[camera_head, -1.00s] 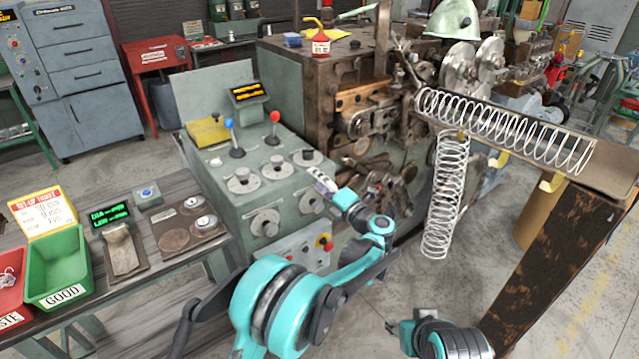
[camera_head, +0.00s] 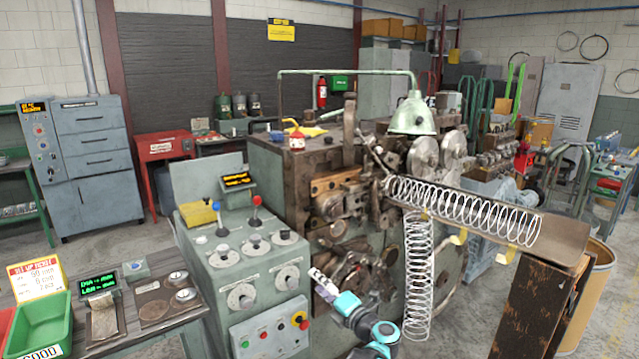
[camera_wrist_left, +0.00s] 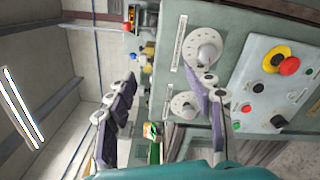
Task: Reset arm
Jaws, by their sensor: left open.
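My left gripper (camera_head: 322,284) is in the lower middle of the head view, at the end of my teal left arm (camera_head: 352,310). It is in front of the coiling machine, to the right of the green control console (camera_head: 262,262). In the left wrist view its two dark-padded fingers (camera_wrist_left: 165,95) are spread with nothing between them. Console dials (camera_wrist_left: 203,47) and a red-and-yellow button (camera_wrist_left: 289,66) show beside and behind the right-hand finger; I cannot tell the exact gap. My right gripper is not in view.
Long wire springs lie along the machine's chute (camera_head: 562,240) and hang beside it (camera_head: 418,275). At the left are a bench (camera_head: 165,318) with gauges, a green bin (camera_head: 40,325) and a display (camera_head: 98,282). Open floor (camera_head: 440,335) shows in front of the machine.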

